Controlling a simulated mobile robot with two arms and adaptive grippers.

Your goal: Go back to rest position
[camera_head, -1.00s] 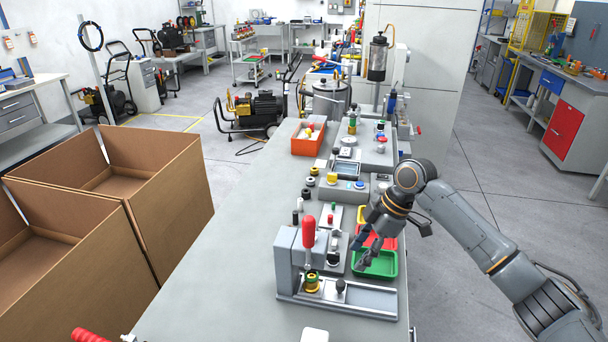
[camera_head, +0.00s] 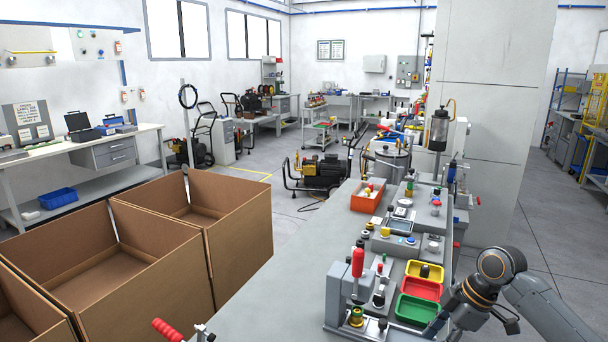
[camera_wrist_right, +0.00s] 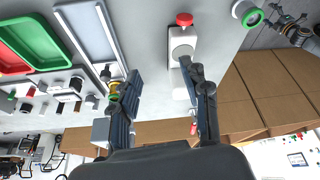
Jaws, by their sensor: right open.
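My right gripper (camera_head: 434,328) is at the lower right of the head view, beside the green tray (camera_head: 417,309). In the right wrist view my right gripper (camera_wrist_right: 162,95) has its two dark fingers wide apart with nothing between them. The green tray also shows at the upper left there (camera_wrist_right: 35,38), next to the red tray (camera_wrist_right: 10,62). A white box with a red button (camera_wrist_right: 183,42) lies beyond the fingertips.
The grey workbench (camera_head: 285,295) carries a press with a red lever (camera_head: 357,263), a yellow tray (camera_head: 425,271) and an orange bin (camera_head: 367,196). Open cardboard boxes (camera_head: 240,245) stand left of it. Floor right of the bench (camera_head: 560,240) is clear.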

